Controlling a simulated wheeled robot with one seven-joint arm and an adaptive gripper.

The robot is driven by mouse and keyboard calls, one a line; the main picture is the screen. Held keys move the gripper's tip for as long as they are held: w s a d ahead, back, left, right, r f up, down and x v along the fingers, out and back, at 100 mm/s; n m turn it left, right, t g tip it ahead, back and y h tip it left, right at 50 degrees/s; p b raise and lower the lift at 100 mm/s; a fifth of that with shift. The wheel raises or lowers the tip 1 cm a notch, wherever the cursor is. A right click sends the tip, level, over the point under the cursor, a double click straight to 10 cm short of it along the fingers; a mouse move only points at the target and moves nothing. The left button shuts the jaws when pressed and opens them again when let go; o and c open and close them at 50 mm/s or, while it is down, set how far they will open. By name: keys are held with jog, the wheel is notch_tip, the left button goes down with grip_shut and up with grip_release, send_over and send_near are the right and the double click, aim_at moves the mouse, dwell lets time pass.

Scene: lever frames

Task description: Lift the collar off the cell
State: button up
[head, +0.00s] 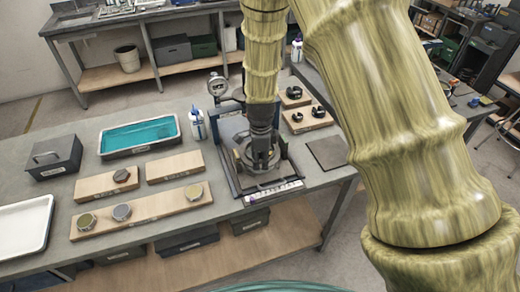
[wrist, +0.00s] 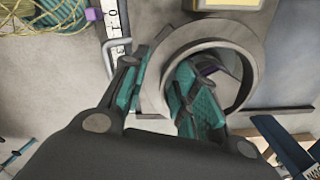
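The collar (wrist: 248,50) is a thick grey ring with a wide bore, seen from above in the wrist view. In the head view it shows as a dark ring (head: 245,160) on the cell's framed base plate (head: 230,133), partly hidden by my gripper. My gripper (wrist: 165,80) points down at the ring's left wall in the wrist view. One teal-padded finger is outside the wall and the other is inside the bore. The wall fills most of the narrow gap between them; whether both pads touch it is unclear. My gripper also shows in the head view (head: 262,158).
A dial gauge (head: 217,87) and a white bottle (head: 198,124) stand close behind and left of the cell. A numbered strip (head: 275,192) lies along its front. Wooden boards with parts (head: 140,207) are left; a dark flat plate (head: 326,152) is right.

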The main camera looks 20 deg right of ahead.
jog(key=shift+f, duration=0.25)
grip_shut()
jog(key=shift+r, duration=0.1)
jog(key=shift+r+b, duration=0.95)
jog(key=shift+r, duration=0.35)
jog(key=shift+s+r, duration=0.1)
jog(key=shift+r, duration=0.25)
jog(key=s+a+r+b, duration=0.1)
jog(key=s+b, duration=0.2)
jog(key=s, duration=0.5)
jog(key=s+a+r+b, duration=0.1)
jog(key=s+a+b, duration=0.1)
jog(key=s, duration=0.5)
jog(key=shift+s+d+r+p, duration=0.1)
jog(key=shift+s+r+p, duration=0.05)
jog(key=shift+r+p, duration=1)
jog(key=shift+s+d+r+p, duration=0.1)
jog(key=shift+s+r+p, duration=0.05)
jog(key=shift+r+p, duration=0.95)
